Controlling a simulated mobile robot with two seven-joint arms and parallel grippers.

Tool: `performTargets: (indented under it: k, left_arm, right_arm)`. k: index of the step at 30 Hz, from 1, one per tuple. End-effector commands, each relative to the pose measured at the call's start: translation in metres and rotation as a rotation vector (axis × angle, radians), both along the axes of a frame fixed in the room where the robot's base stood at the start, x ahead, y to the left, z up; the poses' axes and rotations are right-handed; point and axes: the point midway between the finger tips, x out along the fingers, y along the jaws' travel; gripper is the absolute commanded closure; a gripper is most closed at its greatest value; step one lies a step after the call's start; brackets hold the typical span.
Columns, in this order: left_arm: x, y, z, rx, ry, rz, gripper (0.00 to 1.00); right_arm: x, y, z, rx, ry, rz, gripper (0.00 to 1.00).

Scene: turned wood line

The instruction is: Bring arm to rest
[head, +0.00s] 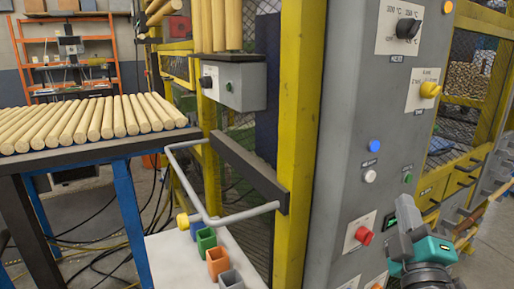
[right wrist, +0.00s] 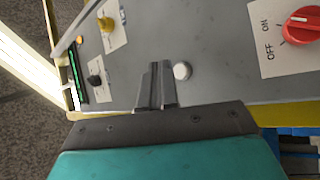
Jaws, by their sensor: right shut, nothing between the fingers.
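My right gripper (head: 404,212) is at the lower right of the head view, in front of the grey control cabinet (head: 345,120). Its teal wrist is below the dark fingers. In the right wrist view the two fingers (right wrist: 157,72) are together with nothing between them. Their tips are beside a white round button (right wrist: 182,71) on the grey panel. I cannot tell whether they touch the panel. My left gripper is not in view.
The cabinet carries a black knob (head: 407,27), a yellow knob (head: 430,89), a blue button (head: 375,146) and a red knob (head: 364,236). A yellow post (head: 300,120) and a grey bar handle (head: 245,214) stand left. Wooden rods (head: 95,117) lie on a rack further left.

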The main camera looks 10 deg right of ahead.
Motion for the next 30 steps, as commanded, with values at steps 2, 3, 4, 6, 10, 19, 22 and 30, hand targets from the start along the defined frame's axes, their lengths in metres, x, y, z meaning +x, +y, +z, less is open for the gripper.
performTargets:
  k: [2,3,4,6,10,19,22,30]
  left_arm:
    - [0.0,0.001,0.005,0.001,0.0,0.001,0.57]
    - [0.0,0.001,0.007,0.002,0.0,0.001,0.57]
    - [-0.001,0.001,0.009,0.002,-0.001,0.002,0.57]
    - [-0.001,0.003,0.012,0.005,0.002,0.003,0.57]
    - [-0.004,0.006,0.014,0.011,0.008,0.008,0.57]
    - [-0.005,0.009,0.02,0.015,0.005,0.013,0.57]
    - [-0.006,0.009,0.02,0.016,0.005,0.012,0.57]
    - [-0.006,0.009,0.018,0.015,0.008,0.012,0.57]
  right_arm:
    - [0.002,0.012,-0.036,0.119,0.083,0.076,1.0]
    - [0.001,0.02,-0.06,0.203,0.136,0.12,1.0]
    - [-0.001,0.028,-0.08,0.275,0.18,0.154,1.0]
    - [-0.012,0.047,-0.129,0.453,0.296,0.22,1.0]
    - [-0.049,0.082,-0.213,0.773,0.509,0.283,1.0]
    - [-0.133,0.133,-0.309,1.207,0.802,0.262,1.0]
    - [-0.141,0.137,-0.315,1.245,0.823,0.256,1.0]
    - [-0.142,0.137,-0.316,1.248,0.825,0.256,1.0]
